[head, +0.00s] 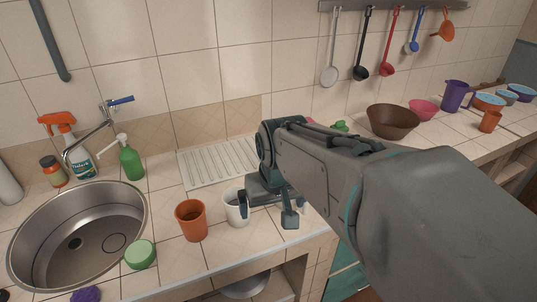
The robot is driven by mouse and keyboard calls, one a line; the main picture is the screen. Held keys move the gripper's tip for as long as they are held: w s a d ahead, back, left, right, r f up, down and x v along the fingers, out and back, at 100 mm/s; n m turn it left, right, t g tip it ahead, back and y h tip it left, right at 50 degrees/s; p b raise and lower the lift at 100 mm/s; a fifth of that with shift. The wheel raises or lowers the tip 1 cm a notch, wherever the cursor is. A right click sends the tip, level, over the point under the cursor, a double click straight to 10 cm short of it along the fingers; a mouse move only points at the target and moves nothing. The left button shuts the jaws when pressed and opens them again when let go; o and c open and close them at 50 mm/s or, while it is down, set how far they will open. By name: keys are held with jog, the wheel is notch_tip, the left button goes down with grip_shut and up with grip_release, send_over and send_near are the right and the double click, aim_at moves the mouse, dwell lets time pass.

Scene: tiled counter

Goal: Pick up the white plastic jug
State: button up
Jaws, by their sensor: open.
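The white plastic jug (232,212) stands upright on the tiled counter, right of an orange cup. My gripper (267,215) hangs over the counter just right of the jug, with its fingers pointing down and spread apart. The left finger overlaps the jug's right side in the picture. I cannot tell whether it touches the jug or reaches inside it. The right finger is clear of the jug, over bare tile. Nothing shows between the fingers. Any handle on the jug's right side is hidden by my gripper.
The orange cup (191,220) stands close left of the jug. A green round item (140,254) lies beside the steel sink (30,272). A white ribbed drainboard (215,162) is behind. A brown bowl (393,121) and purple jug (454,95) stand far right. The counter's front edge is near.

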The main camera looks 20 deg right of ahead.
jog(key=w+d+r+m+h+p, duration=0.1)
jog(key=w+d+r+m+p, duration=0.25)
jog(key=w+d+r, duration=0.55)
jog(key=p+x, duration=0.1)
jog(key=x, duration=1.3)
jog(key=shift+w+f+n+t+p, duration=0.3)
jog(key=shift+w+n+t+p, duration=0.05)
jog(key=shift+t+p, duration=0.05)
jog(key=shift+d, duration=0.1)
jog(key=c, duration=1.1)
jog(key=shift+r, duration=0.15)
